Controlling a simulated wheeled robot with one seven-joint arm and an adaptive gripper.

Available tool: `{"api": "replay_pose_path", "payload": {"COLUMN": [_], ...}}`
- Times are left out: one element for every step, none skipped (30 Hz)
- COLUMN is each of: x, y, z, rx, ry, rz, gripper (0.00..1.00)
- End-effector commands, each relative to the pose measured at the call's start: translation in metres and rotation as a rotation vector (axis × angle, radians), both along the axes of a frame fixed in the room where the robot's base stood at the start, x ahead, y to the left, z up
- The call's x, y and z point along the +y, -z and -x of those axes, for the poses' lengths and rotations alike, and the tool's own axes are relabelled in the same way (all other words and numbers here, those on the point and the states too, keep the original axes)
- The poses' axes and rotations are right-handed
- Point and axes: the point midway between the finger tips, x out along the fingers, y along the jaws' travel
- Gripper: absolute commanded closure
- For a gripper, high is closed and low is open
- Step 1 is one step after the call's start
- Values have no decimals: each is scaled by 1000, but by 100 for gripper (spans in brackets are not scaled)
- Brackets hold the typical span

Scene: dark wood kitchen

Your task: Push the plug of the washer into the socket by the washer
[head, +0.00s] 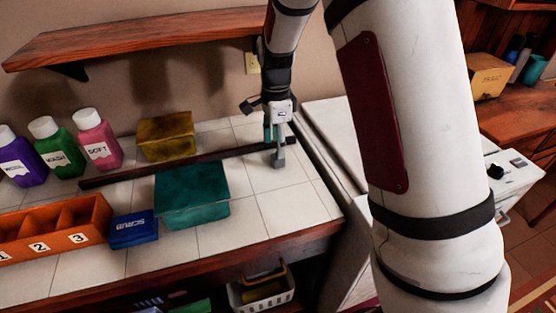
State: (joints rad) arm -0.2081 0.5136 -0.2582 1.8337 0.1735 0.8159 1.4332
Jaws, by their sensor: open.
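The washer (325,125) appears to be the white appliance right of the tiled counter, largely hidden behind my arm. A pale wall socket (252,62) is on the wall under the shelf, just left of my wrist. My gripper (274,150) is open and points down over the right end of the counter, below and a little right of the socket. I cannot make out a plug or cord, and nothing clearly sits between the fingers.
A dark bar (180,166) lies across the counter up to my gripper. A teal box (192,196), yellow box (166,136), blue box (133,230), several bottles (98,140) and an orange tray (98,212) stand to the left. A wooden shelf (140,38) juts out above.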

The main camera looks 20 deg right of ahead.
Motion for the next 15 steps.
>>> {"api": "replay_pose_path", "payload": {"x": [0,0,-1,-1,-2,-3,-4,-5,-4,-4,-4,-4,-4,-4,-4], "y": [1,3,7,11,15,21,26,30,36,40,43,47,49,50,52], "z": [0,1,1,2,3,3,4,4,5,4,4,4,4,4,4], "rx": [1,1,3,4,5,5,5,4,5,5,3,3,3,2,1], "ry": [0,0,1,1,1,2,2,2,2,1,0,0,0,0,0], "rz": [0,0,0,0,1,1,1,1,1,1,1,0,0,0,0], "gripper": [50,50,50,50,50,50,50,50,50,50,50,50,50,50,50]}}
